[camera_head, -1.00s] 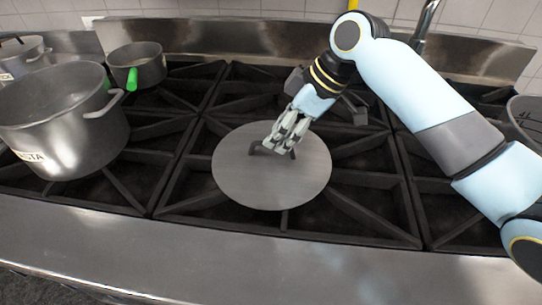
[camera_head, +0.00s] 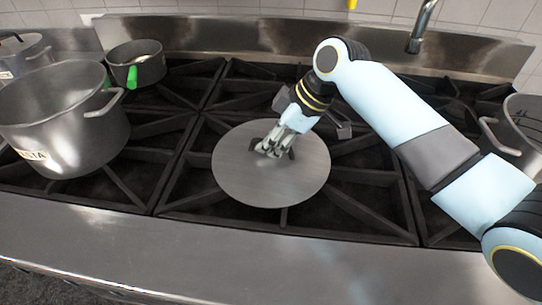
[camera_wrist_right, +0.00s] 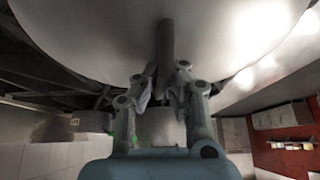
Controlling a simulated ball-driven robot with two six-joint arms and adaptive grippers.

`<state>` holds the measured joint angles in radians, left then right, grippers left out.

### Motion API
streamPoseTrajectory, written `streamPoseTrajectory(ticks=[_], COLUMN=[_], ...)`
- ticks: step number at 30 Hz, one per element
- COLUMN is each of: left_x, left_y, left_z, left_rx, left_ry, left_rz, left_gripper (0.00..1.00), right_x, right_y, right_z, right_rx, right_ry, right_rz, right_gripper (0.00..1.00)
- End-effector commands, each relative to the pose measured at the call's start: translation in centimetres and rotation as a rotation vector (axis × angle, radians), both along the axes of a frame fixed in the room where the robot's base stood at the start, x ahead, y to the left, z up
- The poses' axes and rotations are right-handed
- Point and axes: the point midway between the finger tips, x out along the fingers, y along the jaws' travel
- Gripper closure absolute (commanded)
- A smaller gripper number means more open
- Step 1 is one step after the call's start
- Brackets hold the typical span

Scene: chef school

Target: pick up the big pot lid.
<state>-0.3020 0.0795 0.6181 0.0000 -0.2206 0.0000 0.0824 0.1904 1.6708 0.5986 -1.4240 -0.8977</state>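The big pot lid (camera_head: 240,182) is a flat, round grey disc with a dark bar handle in its middle. It is over the black stove grate in the middle of the head view. In the right wrist view, the lid (camera_wrist_right: 90,35) fills the top, with its handle (camera_wrist_right: 166,45) running down between my fingers. My right gripper (camera_head: 270,147) is at the handle from behind and right, its fingers closed in on both sides of it. The fingers hide part of the handle. My left gripper is not in view.
A big grey pasta pot (camera_head: 65,125) stands on the left of the stove. A small pan (camera_head: 138,68) with a green handle is behind it. Another pot (camera_head: 518,135) stands at the right edge. A steel front ledge (camera_head: 180,245) runs before the grate.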

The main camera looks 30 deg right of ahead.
Motion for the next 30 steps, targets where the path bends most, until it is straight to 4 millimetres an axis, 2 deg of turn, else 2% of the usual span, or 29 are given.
streamPoseTrajectory(ticks=[14,20,23,30], left_x=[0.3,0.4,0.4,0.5], left_y=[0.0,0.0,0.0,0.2], left_z=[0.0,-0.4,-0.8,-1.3], left_rx=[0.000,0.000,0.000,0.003], left_ry=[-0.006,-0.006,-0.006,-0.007], left_rz=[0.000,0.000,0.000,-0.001], left_gripper=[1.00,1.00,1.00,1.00], right_x=[0.1,0.2,0.3,-4.0], right_y=[0.0,0.0,0.0,-3.7], right_z=[0.4,2.3,4.2,7.2], right_rx=[0.001,0.000,0.000,-0.010], right_ry=[-0.006,-0.008,-0.011,-0.004], right_rz=[0.001,0.002,0.003,0.004], right_gripper=[1.00,1.00,1.00,1.00])
